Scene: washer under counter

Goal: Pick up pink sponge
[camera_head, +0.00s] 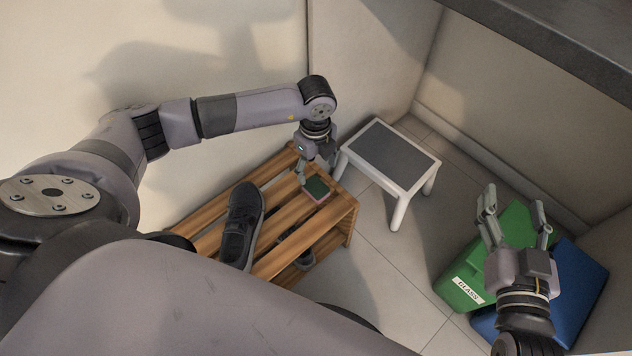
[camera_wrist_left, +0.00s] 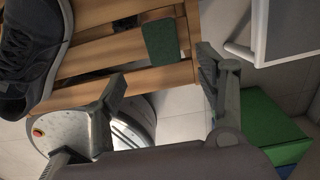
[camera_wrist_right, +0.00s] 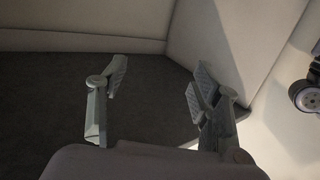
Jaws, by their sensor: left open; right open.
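The pink sponge (camera_head: 316,190) lies on the slatted wooden rack, near its right end. Its green top faces up and a pink edge shows below it. In the left wrist view the sponge (camera_wrist_left: 161,41) shows only its green face, beyond and between the fingers. My left gripper (camera_head: 318,180) is just above the sponge in the head view, pointing down, open and empty. It also shows in the left wrist view (camera_wrist_left: 160,75), with its fingers spread apart. My right gripper (camera_head: 515,215) is open and empty above the green bin, far from the sponge.
The wooden rack (camera_head: 275,237) carries a dark shoe (camera_head: 241,226) left of the sponge, with another shoe (camera_head: 297,245) on its lower level. A white step stool (camera_head: 400,180) with a grey top stands right of the rack. Green (camera_head: 464,276) and blue (camera_head: 570,297) bins stand at the right.

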